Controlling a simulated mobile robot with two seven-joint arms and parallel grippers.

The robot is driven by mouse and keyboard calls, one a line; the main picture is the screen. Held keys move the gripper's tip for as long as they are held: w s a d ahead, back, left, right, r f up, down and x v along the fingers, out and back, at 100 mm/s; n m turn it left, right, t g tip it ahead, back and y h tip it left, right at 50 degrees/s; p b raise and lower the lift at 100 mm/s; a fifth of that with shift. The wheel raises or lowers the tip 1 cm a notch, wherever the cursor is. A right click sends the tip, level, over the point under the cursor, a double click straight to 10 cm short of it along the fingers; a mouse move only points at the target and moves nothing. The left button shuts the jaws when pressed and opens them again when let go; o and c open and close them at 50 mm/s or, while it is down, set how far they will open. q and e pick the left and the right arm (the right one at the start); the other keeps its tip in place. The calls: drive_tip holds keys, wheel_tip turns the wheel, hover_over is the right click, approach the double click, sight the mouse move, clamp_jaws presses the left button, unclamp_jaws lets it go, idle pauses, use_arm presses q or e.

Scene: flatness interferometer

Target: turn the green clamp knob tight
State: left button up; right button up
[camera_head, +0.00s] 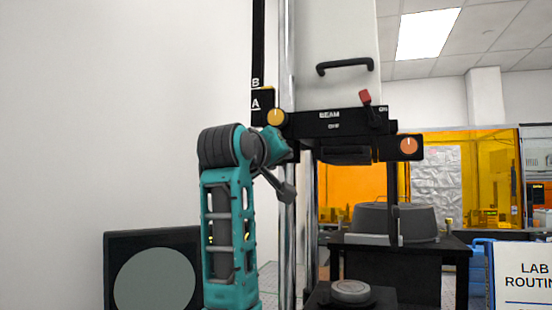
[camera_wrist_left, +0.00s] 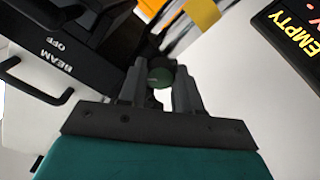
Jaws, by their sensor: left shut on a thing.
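The green knob and the fingertips are hidden there behind my wrist. My right gripper is in neither view.
A black handle (camera_head: 345,66) is above. A grey disc (camera_head: 350,291) sits low by the column. A dark-framed screen (camera_head: 155,282) stands at the lower left.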

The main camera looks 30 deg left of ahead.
use_arm(q)
drive_tip(key=shift+n, duration=4.3)
drive_tip(key=o, duration=1)
drive_tip(key=shift+o, duration=0.2)
drive_tip(key=b+v, duration=0.2)
drive_tip(key=v, duration=1.1)
drive_tip(key=shift+a, duration=0.1)
